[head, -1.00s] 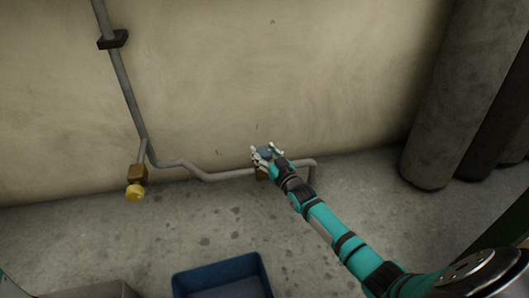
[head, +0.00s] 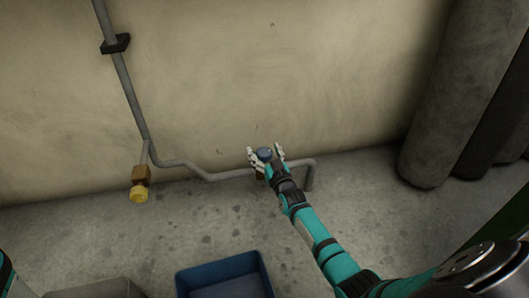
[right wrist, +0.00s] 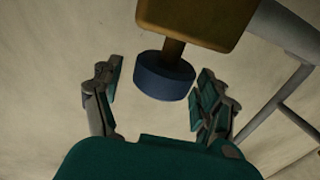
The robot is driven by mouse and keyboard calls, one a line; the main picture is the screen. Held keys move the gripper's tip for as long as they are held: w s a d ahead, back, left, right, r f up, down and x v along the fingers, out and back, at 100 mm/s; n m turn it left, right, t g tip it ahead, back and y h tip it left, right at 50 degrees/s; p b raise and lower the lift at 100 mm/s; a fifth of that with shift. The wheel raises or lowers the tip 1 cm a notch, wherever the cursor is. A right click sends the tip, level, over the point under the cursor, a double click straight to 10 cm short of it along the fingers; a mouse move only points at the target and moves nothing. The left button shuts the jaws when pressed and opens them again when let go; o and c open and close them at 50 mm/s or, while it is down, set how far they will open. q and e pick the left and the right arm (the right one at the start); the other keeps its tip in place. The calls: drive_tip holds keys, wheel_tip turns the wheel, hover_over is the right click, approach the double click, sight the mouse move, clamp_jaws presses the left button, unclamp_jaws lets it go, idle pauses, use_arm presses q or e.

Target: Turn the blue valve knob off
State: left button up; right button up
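The blue valve knob (head: 264,153) sits on a brass-coloured valve body (head: 260,173) on the pipe along the foot of the wall. My right gripper (head: 266,154) is at the knob, with its fingers on either side of it. In the right wrist view the knob (right wrist: 164,76) lies between the open fingers (right wrist: 158,92), with a visible gap on each side. The knob's stem runs into the valve body (right wrist: 200,20). Only a bit of my left arm shows at the left edge of the head view; its gripper is out of view.
A yellow knob (head: 138,193) on another brass-coloured valve is at the left on the grey pipe (head: 180,163). A blue bin (head: 225,268) stands on the floor in front. Large grey cylinders (head: 450,100) stand at the right. The floor between is clear.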

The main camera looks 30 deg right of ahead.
sight(265, 151)
wheel_tip(265, 151, up, 10)
idle(0.7)
